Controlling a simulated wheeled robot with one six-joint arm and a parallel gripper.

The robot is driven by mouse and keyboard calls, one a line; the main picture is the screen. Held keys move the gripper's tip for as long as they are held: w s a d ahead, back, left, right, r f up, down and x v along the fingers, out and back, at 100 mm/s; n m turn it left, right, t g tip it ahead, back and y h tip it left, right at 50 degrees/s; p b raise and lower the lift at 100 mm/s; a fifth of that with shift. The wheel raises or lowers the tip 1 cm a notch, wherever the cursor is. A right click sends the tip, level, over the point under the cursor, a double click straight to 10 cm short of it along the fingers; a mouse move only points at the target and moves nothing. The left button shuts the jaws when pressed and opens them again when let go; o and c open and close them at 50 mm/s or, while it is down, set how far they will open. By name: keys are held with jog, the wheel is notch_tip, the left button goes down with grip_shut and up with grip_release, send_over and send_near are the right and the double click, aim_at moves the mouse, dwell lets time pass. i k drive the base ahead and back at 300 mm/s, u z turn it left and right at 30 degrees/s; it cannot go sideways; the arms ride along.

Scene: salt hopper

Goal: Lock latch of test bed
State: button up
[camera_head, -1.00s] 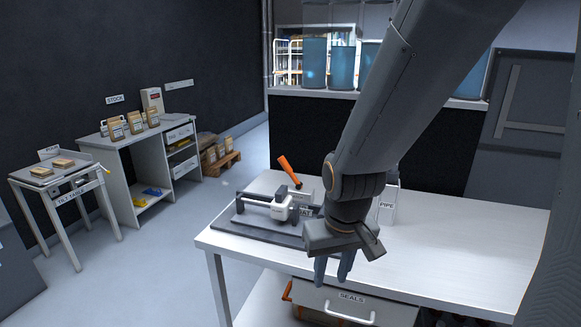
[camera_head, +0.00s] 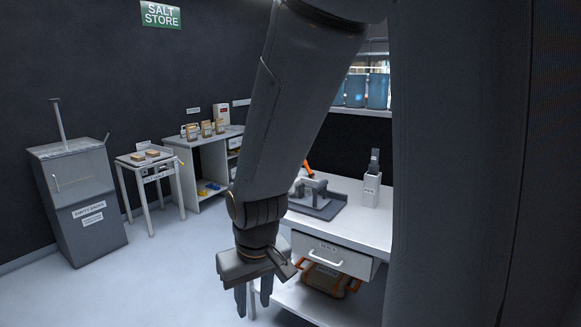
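The test bed (camera_head: 325,209) is a dark grey plate with a light grey clamp frame on the white bench (camera_head: 362,228), right of centre. Its orange latch handle (camera_head: 307,168) sticks up at the back, partly hidden by my arm. I cannot tell whether the latch is locked. My gripper (camera_head: 254,302) points down, in front and to the left of the test bed in the picture. Its two fingers are apart with nothing between them. It touches neither the test bed nor the handle.
A holder labelled PIPE (camera_head: 372,188) stands right of the test bed. Below are a drawer (camera_head: 318,251) and an orange-handled case (camera_head: 326,281). A grey cabinet (camera_head: 82,200) and small table (camera_head: 150,164) stand left. Floor between them and the bench is clear.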

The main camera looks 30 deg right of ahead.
aim_at(311, 174)
jog(key=u, duration=0.15)
jog(key=i, duration=1.2)
jog(key=z, duration=0.4)
jog(key=i, duration=0.9)
jog(key=z, duration=1.3)
jog(key=i, duration=0.7)
jog(key=z, duration=0.55)
